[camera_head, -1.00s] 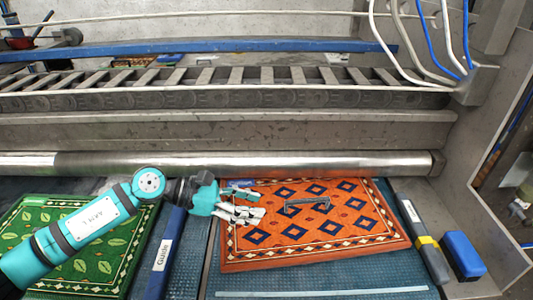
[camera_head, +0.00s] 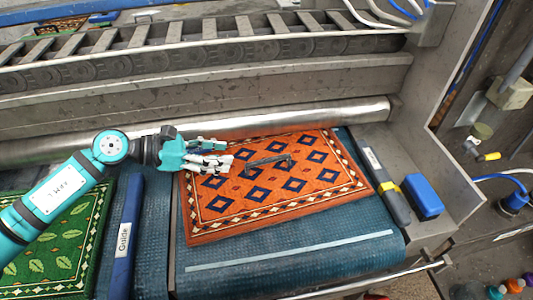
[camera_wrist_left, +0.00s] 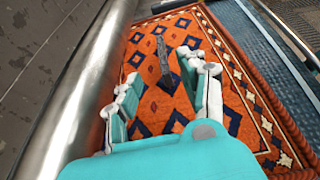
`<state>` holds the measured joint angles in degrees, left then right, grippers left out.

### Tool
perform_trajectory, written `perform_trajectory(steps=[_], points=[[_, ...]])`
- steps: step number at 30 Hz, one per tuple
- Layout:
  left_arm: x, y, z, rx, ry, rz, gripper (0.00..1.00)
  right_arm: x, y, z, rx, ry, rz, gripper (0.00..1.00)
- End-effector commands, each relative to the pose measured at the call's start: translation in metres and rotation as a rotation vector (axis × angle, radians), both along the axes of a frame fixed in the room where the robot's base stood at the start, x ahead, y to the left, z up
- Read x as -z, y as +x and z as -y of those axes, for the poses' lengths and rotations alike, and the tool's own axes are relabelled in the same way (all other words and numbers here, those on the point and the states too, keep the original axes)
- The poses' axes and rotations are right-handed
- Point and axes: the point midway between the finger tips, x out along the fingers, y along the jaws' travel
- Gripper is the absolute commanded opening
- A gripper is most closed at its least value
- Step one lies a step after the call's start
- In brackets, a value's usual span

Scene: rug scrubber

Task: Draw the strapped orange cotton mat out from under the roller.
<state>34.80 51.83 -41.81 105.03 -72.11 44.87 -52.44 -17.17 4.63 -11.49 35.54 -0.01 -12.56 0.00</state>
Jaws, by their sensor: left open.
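The orange cotton mat (camera_head: 290,193) with blue diamonds lies on the blue ribbed belt, its far edge along the metal roller (camera_head: 290,122). A dark strap (camera_head: 268,161) stands across its middle, towards the far side. My left gripper (camera_head: 228,158) is open and empty over the mat's far left part, left of the strap. In the left wrist view the open fingers (camera_wrist_left: 160,90) point towards the strap (camera_wrist_left: 163,58) on the mat (camera_wrist_left: 150,107), with the roller (camera_wrist_left: 90,85) at left. My right gripper is not in view.
A green leaf-patterned mat (camera_head: 58,240) lies at left, beyond a blue guide bar (camera_head: 125,235). A grey and yellow tool (camera_head: 388,190) and a blue block (camera_head: 423,196) sit at right. Bare belt with a pale line (camera_head: 290,250) lies in front of the orange mat.

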Motion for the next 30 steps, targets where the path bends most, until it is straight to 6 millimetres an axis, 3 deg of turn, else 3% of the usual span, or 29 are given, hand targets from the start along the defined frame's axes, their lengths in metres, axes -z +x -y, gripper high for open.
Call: perform_trajectory(steps=[18,24,30], points=[[0.043,0.034,0.107,0.003,-0.002,-0.002,0.42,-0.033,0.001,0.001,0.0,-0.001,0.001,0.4],[0.055,0.042,0.13,0.001,-0.001,-0.002,0.42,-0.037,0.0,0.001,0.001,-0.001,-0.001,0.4],[0.06,0.045,0.139,0.001,0.001,-0.001,0.42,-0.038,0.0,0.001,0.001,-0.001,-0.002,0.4]])
